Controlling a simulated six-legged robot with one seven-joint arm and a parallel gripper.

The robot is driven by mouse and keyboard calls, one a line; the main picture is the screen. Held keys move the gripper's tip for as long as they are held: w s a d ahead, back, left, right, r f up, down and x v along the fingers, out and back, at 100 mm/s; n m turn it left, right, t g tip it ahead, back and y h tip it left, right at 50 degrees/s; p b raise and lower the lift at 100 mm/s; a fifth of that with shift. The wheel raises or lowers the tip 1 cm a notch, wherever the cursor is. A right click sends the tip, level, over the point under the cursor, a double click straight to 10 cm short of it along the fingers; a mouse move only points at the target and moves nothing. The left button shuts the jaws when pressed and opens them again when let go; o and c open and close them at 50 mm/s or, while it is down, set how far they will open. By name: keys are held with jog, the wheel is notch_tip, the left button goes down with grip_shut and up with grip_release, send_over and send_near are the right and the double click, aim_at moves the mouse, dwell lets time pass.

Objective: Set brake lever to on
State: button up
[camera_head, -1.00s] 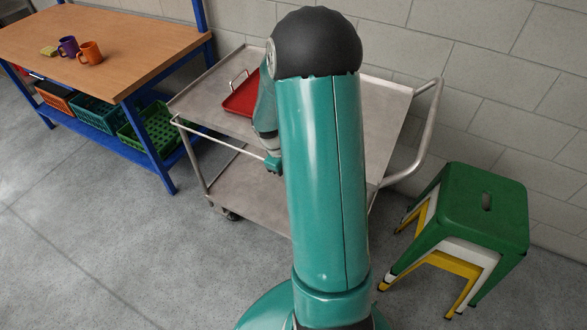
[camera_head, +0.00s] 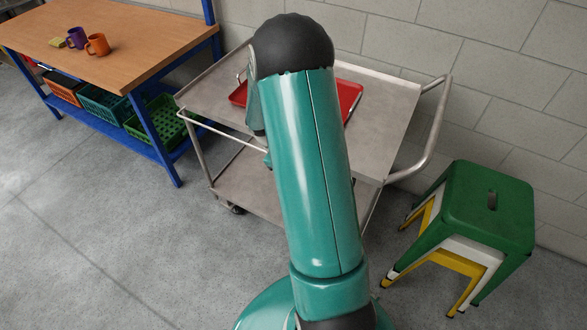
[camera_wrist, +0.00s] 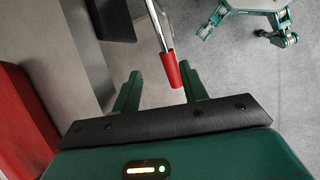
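In the wrist view the lever is a thin metal rod with a red grip (camera_wrist: 171,69) at its end. My gripper (camera_wrist: 160,69) is open, with one green finger on each side of the red grip's lower end. The grip is nearer the right finger; I cannot tell whether they touch. In the head view a steel trolley (camera_head: 215,88) stands behind my arm, with a thin pale bar (camera_head: 222,132) along its near side. I cannot tell whether this bar is the lever. My arm hides the red grip and most of my gripper there.
A red tray (camera_head: 349,97) lies on the trolley top. Stacked stools (camera_head: 485,210), green on top, stand at the right. A blue-framed workbench (camera_head: 120,60) with two mugs is at the left, with crates below. A block wall is behind; the floor at the left front is clear.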

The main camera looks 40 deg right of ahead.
jog(key=v, duration=1.3)
jog(key=shift+w+r, duration=0.15)
jog(key=shift+r, duration=0.2)
jog(key=shift+a, duration=0.15)
